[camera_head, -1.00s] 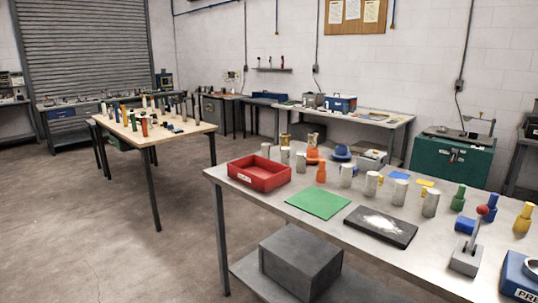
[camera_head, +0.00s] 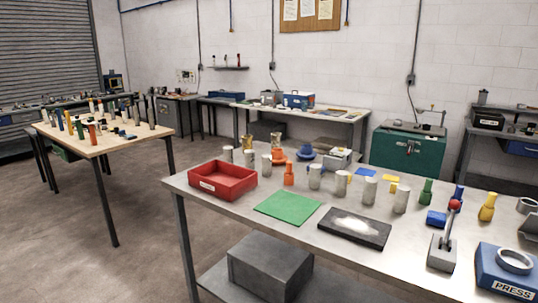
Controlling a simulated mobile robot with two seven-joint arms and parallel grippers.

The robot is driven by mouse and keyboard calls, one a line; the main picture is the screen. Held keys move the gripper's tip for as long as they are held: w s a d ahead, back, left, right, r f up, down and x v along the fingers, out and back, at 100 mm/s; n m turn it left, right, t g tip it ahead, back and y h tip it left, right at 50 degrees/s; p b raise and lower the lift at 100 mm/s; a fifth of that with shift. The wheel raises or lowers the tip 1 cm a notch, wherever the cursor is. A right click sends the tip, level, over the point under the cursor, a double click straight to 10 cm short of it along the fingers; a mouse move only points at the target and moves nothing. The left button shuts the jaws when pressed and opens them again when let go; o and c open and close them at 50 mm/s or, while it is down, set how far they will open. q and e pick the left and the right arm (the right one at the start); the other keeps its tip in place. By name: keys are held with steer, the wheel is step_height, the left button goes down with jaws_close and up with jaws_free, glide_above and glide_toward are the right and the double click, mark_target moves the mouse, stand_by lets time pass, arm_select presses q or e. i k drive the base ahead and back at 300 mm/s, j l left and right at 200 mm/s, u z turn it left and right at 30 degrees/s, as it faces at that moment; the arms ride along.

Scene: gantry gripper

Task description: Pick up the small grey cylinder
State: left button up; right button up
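Several grey cylinders stand upright on the near grey metal table (camera_head: 300,238). One grey cylinder (camera_head: 401,200) is at the right of the row, with another grey cylinder (camera_head: 369,189) beside it. Two more stand further left, a grey cylinder (camera_head: 341,182) and a grey cylinder (camera_head: 314,176). Behind the red tray are a grey cylinder (camera_head: 266,165), a grey cylinder (camera_head: 250,158) and a grey cylinder (camera_head: 227,154). I cannot tell which one is the small one. Neither of my grippers is in view.
The table also holds a red tray (camera_head: 222,188), a green mat (camera_head: 286,208), a black slab (camera_head: 334,235), a lever with a red knob (camera_head: 454,205) and a blue press block (camera_head: 510,281). A wooden table (camera_head: 105,144) with small parts stands at the left. Open floor lies between the tables.

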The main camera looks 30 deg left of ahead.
mark_target(228, 150)
steer(key=i+j+z, duration=0.1)
steer(key=j+z, duration=0.15)
steer(key=j, duration=0.25)
steer(key=j+z, duration=0.3)
steer(key=j, duration=0.2)
steer(key=j+z, duration=0.3)
steer(key=j, duration=1.9)
